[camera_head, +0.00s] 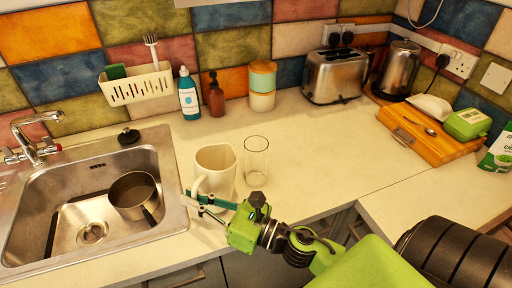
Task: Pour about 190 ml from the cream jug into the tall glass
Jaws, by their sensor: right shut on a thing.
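The cream jug (219,172) stands upright at the counter's front, right of the sink, its handle towards the lower left. I cannot tell whether its base touches the counter. My right gripper (203,202) reaches in from the lower right and is shut on the jug at its handle; the fingers partly cover the jug's lower part. The tall glass (257,153) is clear, upright and looks empty, just right of the jug with a small gap. The jug's contents cannot be made out. My left gripper is out of view.
The sink (168,205) with a saucepan (132,190) is on the left. A soap bottle (188,95), brown bottle (216,97), canister (262,86), toaster (335,76) and kettle (397,71) line the back. The counter right of the glass is clear.

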